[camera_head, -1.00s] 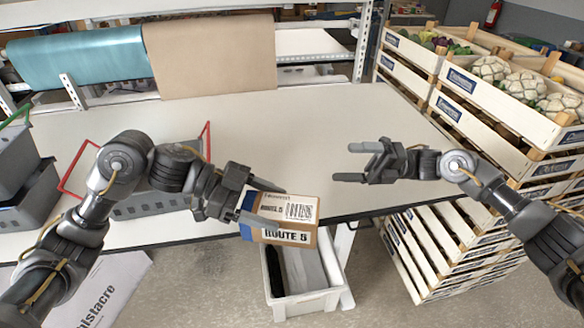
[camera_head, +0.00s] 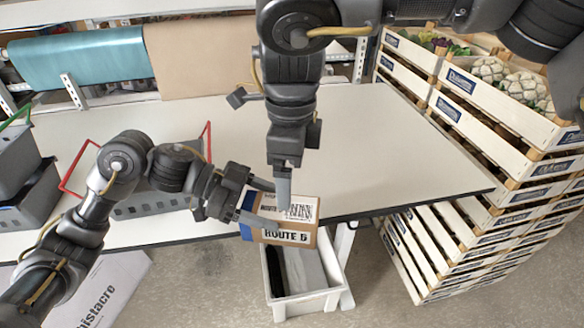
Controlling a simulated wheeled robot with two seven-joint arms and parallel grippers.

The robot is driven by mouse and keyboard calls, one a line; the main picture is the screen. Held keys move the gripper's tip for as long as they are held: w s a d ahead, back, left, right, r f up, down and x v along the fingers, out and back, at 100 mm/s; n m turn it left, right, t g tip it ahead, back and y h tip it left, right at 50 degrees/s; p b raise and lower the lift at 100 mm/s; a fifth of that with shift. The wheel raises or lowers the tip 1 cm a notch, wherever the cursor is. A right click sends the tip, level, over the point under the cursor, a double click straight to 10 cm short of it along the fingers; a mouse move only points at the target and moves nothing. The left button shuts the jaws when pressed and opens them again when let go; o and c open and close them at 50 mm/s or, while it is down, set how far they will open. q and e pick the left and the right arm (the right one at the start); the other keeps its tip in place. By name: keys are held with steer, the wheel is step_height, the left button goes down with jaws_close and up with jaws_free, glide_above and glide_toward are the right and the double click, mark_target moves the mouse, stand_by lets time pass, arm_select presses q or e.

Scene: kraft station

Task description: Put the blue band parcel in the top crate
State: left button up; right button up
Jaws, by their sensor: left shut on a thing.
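The parcel (camera_head: 304,212) is a brown box with a blue band at its left end, a white label and "ROUTE 5" on its front. My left gripper (camera_head: 266,204) is shut on its left part and holds it by the table's front edge. My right gripper (camera_head: 283,194) points down from above, its fingertips over the parcel's upper face. I see it edge-on, so its opening and any contact are unclear. At the right, the top crate (camera_head: 492,117) of the front wooden stack holds cauliflowers, partly hidden by my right arm.
Another crate (camera_head: 408,51) with vegetables stands behind. A white bin (camera_head: 305,305) is on the floor below the parcel. Grey baskets (camera_head: 38,190) sit at the left. The table's middle and right (camera_head: 390,150) are clear. Teal and brown rolls (camera_head: 80,58) lie at the back.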

mark_target(291, 215)
steer(key=shift+w+d, duration=0.1)
steer(key=shift+d, duration=0.1)
steer(key=shift+f, duration=0.15)
step_height(291, 215, down, 12)
steer(key=shift+r, duration=0.2)
stand_by(0.3)
steer(key=c, duration=1.2)
arm_select(q)
steer(key=o, duration=1.3)
arm_select(e)
steer(key=shift+c, duration=0.5)
